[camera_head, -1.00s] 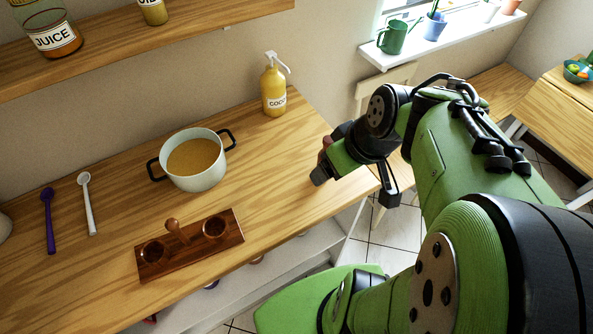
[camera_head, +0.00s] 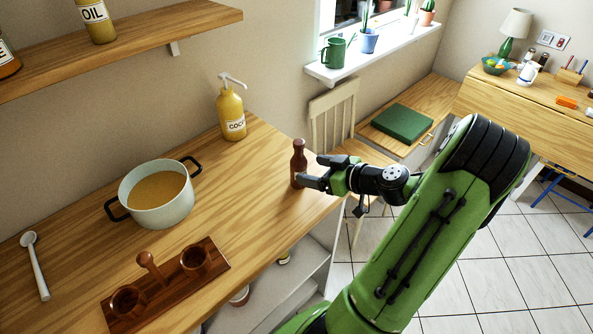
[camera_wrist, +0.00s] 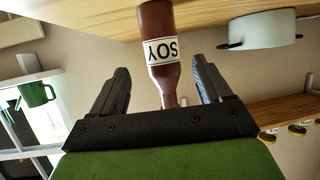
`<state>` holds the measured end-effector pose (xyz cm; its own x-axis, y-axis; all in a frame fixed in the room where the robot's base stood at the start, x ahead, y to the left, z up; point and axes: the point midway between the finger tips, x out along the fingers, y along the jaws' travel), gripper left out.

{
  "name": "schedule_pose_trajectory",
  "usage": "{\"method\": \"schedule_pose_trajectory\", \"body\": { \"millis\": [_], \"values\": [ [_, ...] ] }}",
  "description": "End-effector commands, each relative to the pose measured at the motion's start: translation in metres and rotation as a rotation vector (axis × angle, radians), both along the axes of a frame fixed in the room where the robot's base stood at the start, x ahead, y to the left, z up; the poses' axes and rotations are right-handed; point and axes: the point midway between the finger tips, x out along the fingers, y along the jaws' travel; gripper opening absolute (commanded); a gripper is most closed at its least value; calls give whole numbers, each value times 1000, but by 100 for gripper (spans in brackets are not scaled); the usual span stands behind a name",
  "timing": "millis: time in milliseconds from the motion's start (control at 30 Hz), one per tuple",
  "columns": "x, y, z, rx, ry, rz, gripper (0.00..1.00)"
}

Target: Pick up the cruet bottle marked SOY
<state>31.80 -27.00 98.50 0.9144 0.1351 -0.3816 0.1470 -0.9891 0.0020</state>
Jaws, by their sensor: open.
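The SOY cruet bottle (camera_head: 299,160) is dark brown with a narrow neck. It stands upright on the wooden counter near its right end. In the wrist view the bottle (camera_wrist: 157,22) appears upside down, its white SOY label facing the camera. My gripper (camera_head: 311,170) is at the bottle from the right in the head view, with its fingers open. In the wrist view the gripper (camera_wrist: 161,85) has one finger on each side of the bottle's neck and label, with gaps on both sides. The fingers do not visibly touch the bottle.
A pot of soup (camera_head: 158,194), a yellow COCO pump bottle (camera_head: 231,112) and a wooden holder with cups (camera_head: 166,284) stand on the counter, left of the SOY bottle. A shelf (camera_head: 150,37) hangs above. A chair (camera_head: 334,115) stands beyond the counter's right end.

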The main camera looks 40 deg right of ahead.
Motion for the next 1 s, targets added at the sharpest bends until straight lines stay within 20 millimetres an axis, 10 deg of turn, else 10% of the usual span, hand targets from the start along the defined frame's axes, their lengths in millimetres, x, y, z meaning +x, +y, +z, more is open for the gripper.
{"method": "schedule_pose_trajectory", "body": {
  "millis": [400,700,1000],
  "values": [
    [61,13,-20,2,1,3,78],
    [68,14,-23,0,2,-1,76],
    [68,14,-23,1,2,0,30]
  ]
}}
